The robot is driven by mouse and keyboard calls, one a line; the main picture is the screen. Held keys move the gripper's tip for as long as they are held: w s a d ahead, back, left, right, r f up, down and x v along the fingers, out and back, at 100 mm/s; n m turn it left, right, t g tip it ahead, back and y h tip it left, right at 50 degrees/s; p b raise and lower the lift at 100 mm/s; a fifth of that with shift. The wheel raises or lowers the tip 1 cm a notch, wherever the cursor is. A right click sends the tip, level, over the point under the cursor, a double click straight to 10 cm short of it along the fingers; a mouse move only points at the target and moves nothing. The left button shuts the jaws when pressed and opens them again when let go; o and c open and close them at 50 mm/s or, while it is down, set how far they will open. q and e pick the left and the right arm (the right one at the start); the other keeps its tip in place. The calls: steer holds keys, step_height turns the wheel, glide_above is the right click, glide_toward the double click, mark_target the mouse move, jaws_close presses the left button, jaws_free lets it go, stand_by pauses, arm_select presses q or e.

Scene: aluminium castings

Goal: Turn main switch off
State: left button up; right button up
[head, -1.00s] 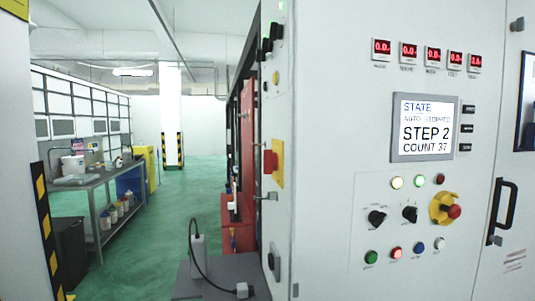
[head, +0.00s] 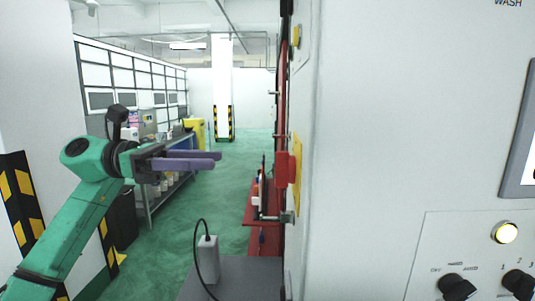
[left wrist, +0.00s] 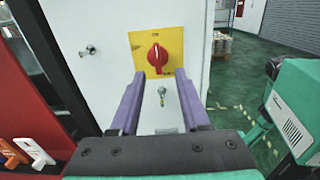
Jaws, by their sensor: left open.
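The main switch (left wrist: 157,55) is a red rotary knob on a yellow plate, on the narrow side face of the grey cabinet. In the left wrist view it is ahead of the fingertips, roughly midway between them. In the head view the red knob (head: 283,169) shows edge-on, sticking out to the left of its yellow plate. My left gripper (head: 220,160) is open and empty, with two purple fingers pointing right toward the switch, a clear gap away. It also shows in the left wrist view (left wrist: 162,78). My right gripper is not in view.
The cabinet front (head: 400,110) fills the right side, with black selector knobs (head: 455,287) low down. A small metal latch (left wrist: 163,92) sits below the switch. A grey box with a cable (head: 208,254) stands on a low surface beneath. A striped pillar stands left.

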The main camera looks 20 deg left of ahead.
arm_select(q)
steer(key=p, duration=0.1)
glide_toward(285, 170)
step_height(285, 170, up, 2)
steer(key=d, duration=0.1)
steer(key=x, duration=0.2)
steer(key=p+x, duration=0.1)
steer(key=x, duration=0.1)
steer(key=p+x, duration=0.1)
steer(key=x, duration=0.1)
steer(key=shift+w+a+f, duration=0.15)
steer(key=shift+w+f, duration=0.1)
steer(key=shift+w, duration=0.1)
steer(key=shift+c, duration=0.9)
steer(key=shift+w, duration=0.1)
jaws_close()
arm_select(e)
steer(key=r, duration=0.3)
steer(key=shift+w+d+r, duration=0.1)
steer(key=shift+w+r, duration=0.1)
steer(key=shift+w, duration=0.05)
